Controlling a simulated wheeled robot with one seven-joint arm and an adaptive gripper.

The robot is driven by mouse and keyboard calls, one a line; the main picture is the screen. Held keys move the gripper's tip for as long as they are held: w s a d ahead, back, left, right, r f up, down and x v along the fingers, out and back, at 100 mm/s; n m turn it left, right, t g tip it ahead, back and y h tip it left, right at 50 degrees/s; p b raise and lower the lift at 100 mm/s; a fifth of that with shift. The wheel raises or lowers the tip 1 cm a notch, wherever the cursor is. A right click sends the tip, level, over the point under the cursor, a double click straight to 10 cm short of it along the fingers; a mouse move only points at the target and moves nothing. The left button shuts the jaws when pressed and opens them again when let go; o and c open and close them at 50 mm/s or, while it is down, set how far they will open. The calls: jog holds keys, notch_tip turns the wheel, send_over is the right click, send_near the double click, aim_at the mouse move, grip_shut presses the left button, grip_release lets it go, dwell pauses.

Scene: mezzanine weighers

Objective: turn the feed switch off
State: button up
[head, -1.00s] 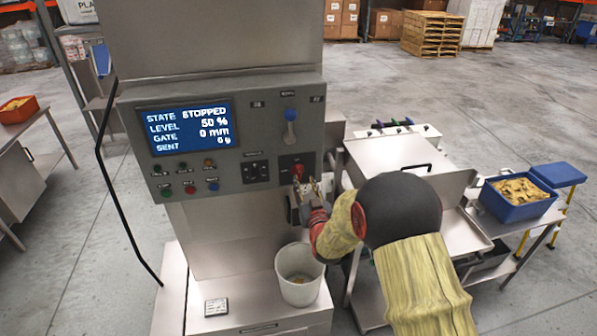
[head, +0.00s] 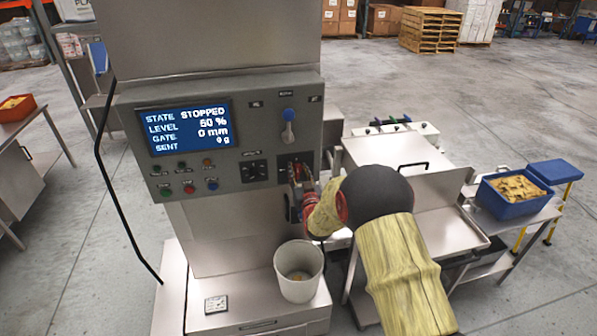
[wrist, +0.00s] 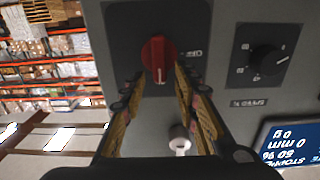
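A red rotary switch (wrist: 158,55) on a dark plate faces me in the wrist view. Its white pointer mark points down in that picture, and small lettering beside it is hard to read. My gripper (wrist: 160,82) is open, with one finger on each side below the knob. I cannot tell whether either finger touches it. In the head view my gripper (head: 297,178) is at the lower right of the control panel (head: 222,110) and largely hides the red switch. The screen (head: 190,126) reads STATE STOPPED, LEVEL 50 %, GATE 0 mm, SENT 0 g.
A black dial (head: 254,171) sits left of the red switch, and a blue-topped lever (head: 289,128) is above it. Several push buttons are at the panel's lower left. A white bucket (head: 299,286) stands below my gripper. A steel bench (head: 450,222) is to the right.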

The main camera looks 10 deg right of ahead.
jog(key=shift+c, duration=1.2)
jog(key=c, duration=0.4)
grip_shut()
jog(key=shift+f+b, duration=0.1)
jog(key=shift+b, duration=0.45)
jog(key=n+b, duration=0.1)
jog(key=b, duration=0.1)
jog(key=n+b, duration=0.1)
jog(key=b, duration=0.1)
jog(key=n+b, duration=0.1)
jog(key=b, duration=0.1)
jog(key=shift+a+f+n, duration=0.25)
jog(key=shift+a+n, duration=0.15)
jog(key=n+b, duration=0.4)
jog(key=b, duration=0.1)
jog(key=a+f+n+b, duration=0.1)
jog(key=n+b, duration=0.4)
jog(key=f+n+b, duration=0.1)
jog(key=n+b, duration=0.4)
jog(key=shift+a+b, duration=0.35)
jog(key=shift+b, duration=0.05)
